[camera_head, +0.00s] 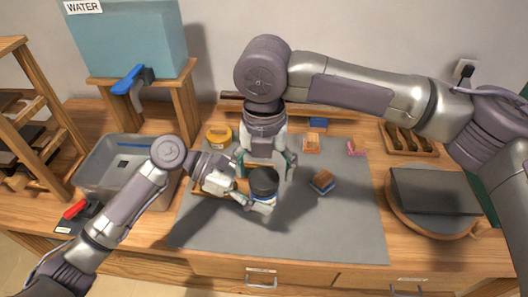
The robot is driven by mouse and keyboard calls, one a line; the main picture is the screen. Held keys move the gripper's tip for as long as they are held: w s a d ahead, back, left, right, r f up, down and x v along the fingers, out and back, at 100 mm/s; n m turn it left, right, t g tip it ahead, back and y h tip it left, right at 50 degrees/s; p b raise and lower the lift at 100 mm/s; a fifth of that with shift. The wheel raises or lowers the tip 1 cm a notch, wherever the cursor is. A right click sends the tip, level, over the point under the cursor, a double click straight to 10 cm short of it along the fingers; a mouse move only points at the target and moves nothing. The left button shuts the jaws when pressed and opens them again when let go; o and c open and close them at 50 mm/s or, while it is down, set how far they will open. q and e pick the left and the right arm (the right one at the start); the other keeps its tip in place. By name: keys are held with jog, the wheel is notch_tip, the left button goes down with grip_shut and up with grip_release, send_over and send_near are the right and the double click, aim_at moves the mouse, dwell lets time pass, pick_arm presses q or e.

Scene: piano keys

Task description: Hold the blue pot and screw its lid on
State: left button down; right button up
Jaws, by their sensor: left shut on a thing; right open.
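My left gripper comes in from the left and is shut on the pot. The black lid (264,181) sits on top of the pot; I cannot tell whether it is threaded on. My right gripper (267,170) points down above the lid, its fingers spread to either side, open.
The grey mat (340,230) is clear at the front and right. A brush-like block (322,182) lies right of the pot, a yellow round item (219,136) behind left. A grey basin (95,172) stands left, a round board (432,222) right.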

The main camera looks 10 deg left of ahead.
jog(key=shift+f, duration=0.9)
jog(key=shift+c, duration=0.2)
jog(key=c, duration=1.2)
jog(key=shift+o, duration=0.2)
jog(key=m, duration=0.6)
jog(key=shift+s, duration=0.1)
jog(key=m, duration=1.4)
jog(key=shift+m, duration=0.4)
jog(key=m, duration=0.4)
jog(key=shift+m, duration=0.4)
jog(key=o, duration=1.3)
